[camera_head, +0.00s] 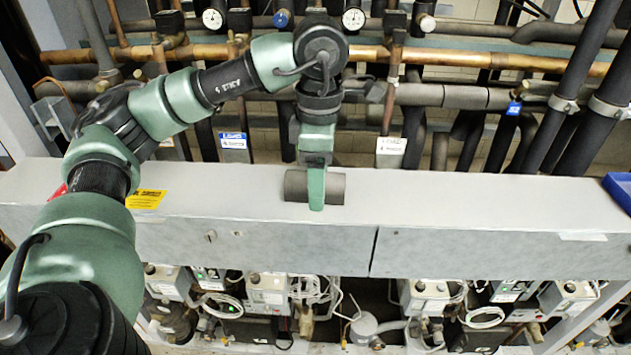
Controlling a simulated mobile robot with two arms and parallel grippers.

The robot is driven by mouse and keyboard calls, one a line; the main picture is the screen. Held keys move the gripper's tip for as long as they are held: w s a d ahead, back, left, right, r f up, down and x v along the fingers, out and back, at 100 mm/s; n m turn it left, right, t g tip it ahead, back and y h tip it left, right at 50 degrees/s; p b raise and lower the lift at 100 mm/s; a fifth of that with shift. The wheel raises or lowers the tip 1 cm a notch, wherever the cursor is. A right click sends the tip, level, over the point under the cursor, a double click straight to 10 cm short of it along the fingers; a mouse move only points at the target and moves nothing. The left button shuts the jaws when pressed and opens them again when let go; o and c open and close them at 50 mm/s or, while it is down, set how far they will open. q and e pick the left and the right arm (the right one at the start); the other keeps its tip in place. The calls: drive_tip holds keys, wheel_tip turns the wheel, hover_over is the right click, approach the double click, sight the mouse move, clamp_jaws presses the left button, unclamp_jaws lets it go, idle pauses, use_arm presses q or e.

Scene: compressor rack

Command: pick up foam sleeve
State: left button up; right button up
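The foam sleeve (335,188) is a short dark grey cylinder lying sideways on the light grey top of a long metal duct (440,200). My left gripper (316,192) comes down over the sleeve's middle from above, and one green finger crosses its near side. The other finger is hidden behind the near finger and sleeve, so I cannot tell whether the gripper is closed on it. Both ends of the sleeve stick out beside the finger. My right gripper is not in view.
A blue bin (617,190) stands at the duct's right end. A yellow label (146,199) is on the left. Copper and black insulated pipes with gauges (353,19) run behind. The duct top right of the sleeve is clear.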

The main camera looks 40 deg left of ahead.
use_arm(q)
drive_tip(key=c, duration=1)
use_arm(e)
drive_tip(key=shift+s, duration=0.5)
use_arm(q)
drive_tip(key=shift+r+b, duration=0.3)
drive_tip(key=shift+r, duration=0.45)
wheel_tip(320, 180, up, 18)
drive_tip(key=p, duration=0.3)
drive_tip(key=shift+r, duration=0.25)
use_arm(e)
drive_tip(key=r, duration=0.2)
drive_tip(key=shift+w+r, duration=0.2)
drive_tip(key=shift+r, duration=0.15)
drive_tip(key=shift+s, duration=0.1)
